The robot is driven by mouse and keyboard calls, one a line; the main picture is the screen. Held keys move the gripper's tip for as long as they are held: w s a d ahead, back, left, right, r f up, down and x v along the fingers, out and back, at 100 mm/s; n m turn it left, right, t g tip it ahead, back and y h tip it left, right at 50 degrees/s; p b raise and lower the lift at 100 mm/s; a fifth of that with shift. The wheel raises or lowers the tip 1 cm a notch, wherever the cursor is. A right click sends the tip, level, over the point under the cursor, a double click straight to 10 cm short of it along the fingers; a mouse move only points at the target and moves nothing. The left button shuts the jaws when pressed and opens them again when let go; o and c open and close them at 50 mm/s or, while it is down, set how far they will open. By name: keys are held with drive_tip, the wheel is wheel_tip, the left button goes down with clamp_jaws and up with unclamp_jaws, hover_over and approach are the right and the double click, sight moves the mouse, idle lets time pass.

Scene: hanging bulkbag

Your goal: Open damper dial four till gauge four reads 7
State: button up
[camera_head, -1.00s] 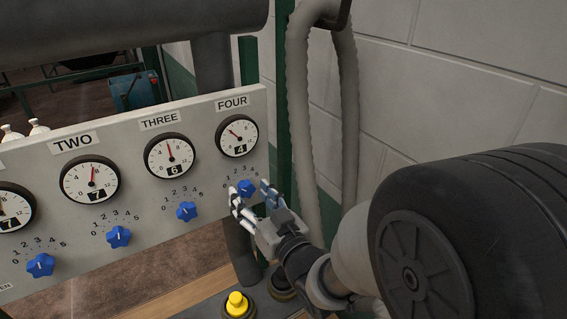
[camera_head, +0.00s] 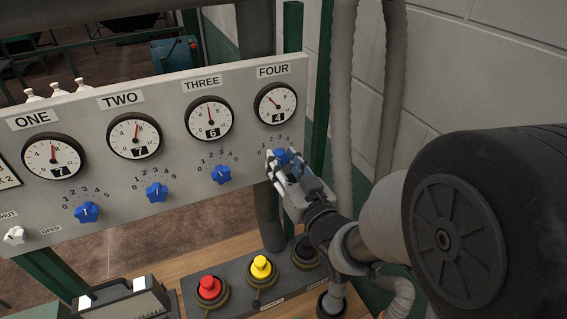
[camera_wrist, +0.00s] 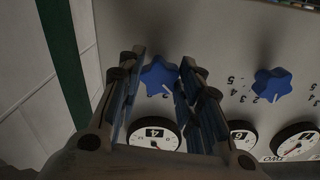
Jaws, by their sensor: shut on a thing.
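Gauge four (camera_head: 275,103) is a round white dial under the FOUR label, and its small window shows 4. Its needle points up and to the left. Blue star-shaped damper dial four (camera_head: 282,156) sits below it, partly covered by my fingers in the head view. My gripper (camera_head: 286,162) is shut on dial four, with one finger on each side of it. In the wrist view dial four (camera_wrist: 159,76) lies between the two fingers, with a white pointer mark on its face. Gauge four (camera_wrist: 154,134) also shows there, upside down.
Gauges one (camera_head: 54,157), two (camera_head: 134,136) and three (camera_head: 209,118) show 7, 7 and 6. Dial three (camera_head: 221,174) is just left of my gripper. Red (camera_head: 210,288) and yellow (camera_head: 261,268) buttons stand below. A grey hose (camera_head: 342,105) hangs at right.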

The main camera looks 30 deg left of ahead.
drive_tip(key=shift+c, duration=0.8)
drive_tip(key=shift+b, duration=0.3)
drive_tip(key=shift+f+m+b, duration=0.1)
drive_tip(key=shift+m+b, duration=0.7)
drive_tip(key=shift+m, duration=0.3)
drive_tip(key=shift+m+b, duration=0.95)
drive_tip(key=shift+m, duration=0.75)
drive_tip(key=o, duration=1.1)
drive_tip(key=shift+c, duration=0.2)
drive_tip(key=shift+s+d, duration=0.1)
drive_tip(key=shift+s, duration=0.05)
